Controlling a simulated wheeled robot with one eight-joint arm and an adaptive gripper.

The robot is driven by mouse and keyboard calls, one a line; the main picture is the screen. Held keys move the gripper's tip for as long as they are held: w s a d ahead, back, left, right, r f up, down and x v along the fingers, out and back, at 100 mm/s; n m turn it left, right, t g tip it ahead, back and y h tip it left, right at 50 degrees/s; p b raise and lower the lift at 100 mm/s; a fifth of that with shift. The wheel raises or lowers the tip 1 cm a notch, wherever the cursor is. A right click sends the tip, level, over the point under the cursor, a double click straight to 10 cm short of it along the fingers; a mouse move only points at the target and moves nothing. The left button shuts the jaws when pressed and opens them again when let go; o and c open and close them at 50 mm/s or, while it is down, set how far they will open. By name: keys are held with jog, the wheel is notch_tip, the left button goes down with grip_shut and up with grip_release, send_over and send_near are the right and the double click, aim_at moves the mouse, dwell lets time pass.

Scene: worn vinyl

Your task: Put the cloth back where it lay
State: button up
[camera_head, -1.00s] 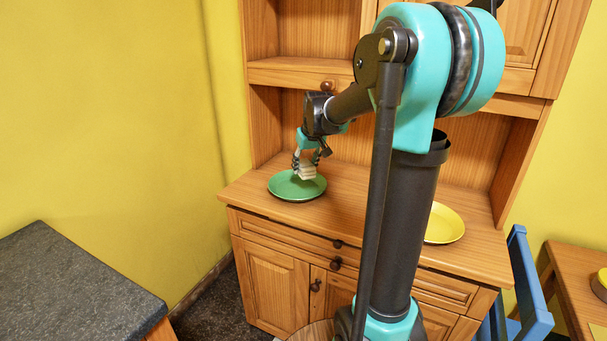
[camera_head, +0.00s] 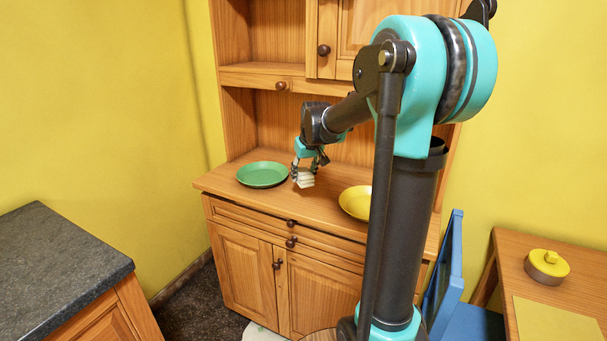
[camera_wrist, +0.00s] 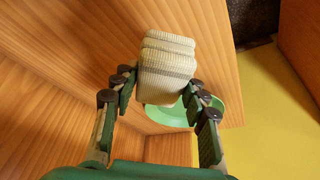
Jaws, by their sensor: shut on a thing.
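My gripper (camera_head: 304,172) is shut on a folded cream cloth (camera_head: 305,181) with grey stripes. The cloth also shows between the fingers in the wrist view (camera_wrist: 167,68). The gripper holds it over the wooden hutch's counter (camera_head: 225,187), between a green plate (camera_head: 262,175) on the left and a yellow plate (camera_head: 353,203) on the right. I cannot tell whether the cloth touches the counter. In the wrist view the green plate (camera_wrist: 232,96) shows partly behind the cloth and a finger. My arm hides part of the yellow plate's right side.
A dark stone countertop (camera_head: 55,262) is at the lower left. A blue chair (camera_head: 445,265) and a wooden table (camera_head: 510,265) with a round yellow-lidded container (camera_head: 547,266) are at the right. The hutch's upper shelf (camera_head: 262,76) rises behind the gripper.

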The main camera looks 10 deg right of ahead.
aim_at(307, 176)
jog(key=shift+f, duration=2.9)
jog(key=shift+f, duration=0.65)
jog(key=o, duration=1.1)
jog(key=shift+r, duration=0.1)
jog(key=shift+v, duration=3.9)
